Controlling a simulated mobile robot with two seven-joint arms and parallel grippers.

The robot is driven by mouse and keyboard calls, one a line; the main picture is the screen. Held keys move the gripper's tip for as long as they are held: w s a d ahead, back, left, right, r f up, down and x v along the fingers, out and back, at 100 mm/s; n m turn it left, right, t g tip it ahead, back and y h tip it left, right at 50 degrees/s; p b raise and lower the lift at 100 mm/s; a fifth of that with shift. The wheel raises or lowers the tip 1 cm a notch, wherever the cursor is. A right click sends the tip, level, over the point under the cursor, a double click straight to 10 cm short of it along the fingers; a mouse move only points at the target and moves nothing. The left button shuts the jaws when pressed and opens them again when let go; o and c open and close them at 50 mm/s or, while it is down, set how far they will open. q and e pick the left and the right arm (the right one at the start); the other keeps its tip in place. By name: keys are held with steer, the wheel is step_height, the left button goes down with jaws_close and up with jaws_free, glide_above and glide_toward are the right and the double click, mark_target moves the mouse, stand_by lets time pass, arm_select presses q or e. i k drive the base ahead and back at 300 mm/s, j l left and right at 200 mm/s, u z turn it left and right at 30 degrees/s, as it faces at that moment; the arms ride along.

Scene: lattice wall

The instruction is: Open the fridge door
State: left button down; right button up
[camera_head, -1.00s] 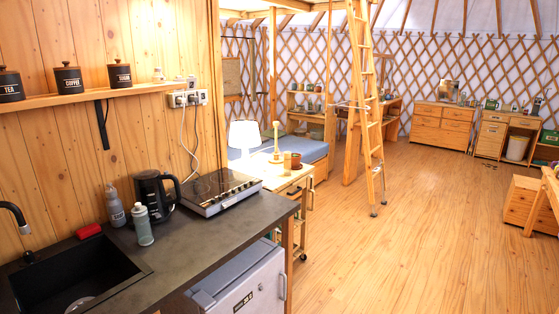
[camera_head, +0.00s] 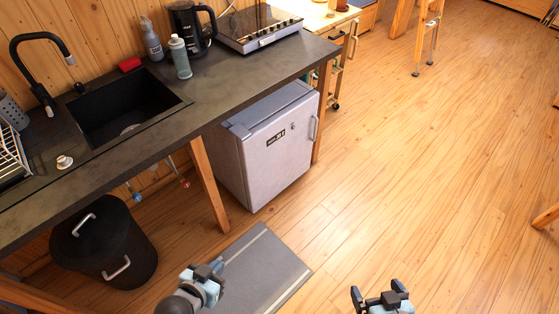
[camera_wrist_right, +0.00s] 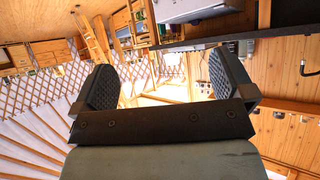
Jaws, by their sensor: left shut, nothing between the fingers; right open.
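The small grey fridge (camera_head: 270,150) stands on the floor under the dark counter, with its door shut and facing right and toward me. Its handle (camera_head: 313,128) is a light vertical bar at the right edge of the door. My left gripper (camera_head: 212,272) is shut and empty, low in the head view, above the grey mat and in front of the fridge, apart from it. My right gripper (camera_head: 378,298) is open and empty at the bottom edge of the head view, over bare floor. In the right wrist view its two fingers (camera_wrist_right: 165,88) stand wide apart with nothing between them.
The counter (camera_head: 160,125) overhangs the fridge, with a wooden leg (camera_head: 209,185) left of it and another leg (camera_head: 320,110) near the handle side. A black bin (camera_head: 105,240) stands left. A grey mat (camera_head: 262,270) lies in front.

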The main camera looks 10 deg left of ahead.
mark_target(275, 155)
steer(key=i+l+u, duration=0.1)
steer(key=i+u, duration=0.15)
steer(key=i, duration=0.2)
steer(key=i+l+u, duration=0.25)
steer(key=i, duration=0.2)
steer(key=i+l+u, duration=0.25)
steer(key=i, duration=0.2)
steer(key=i+l+u, duration=0.25)
steer(key=i, duration=0.2)
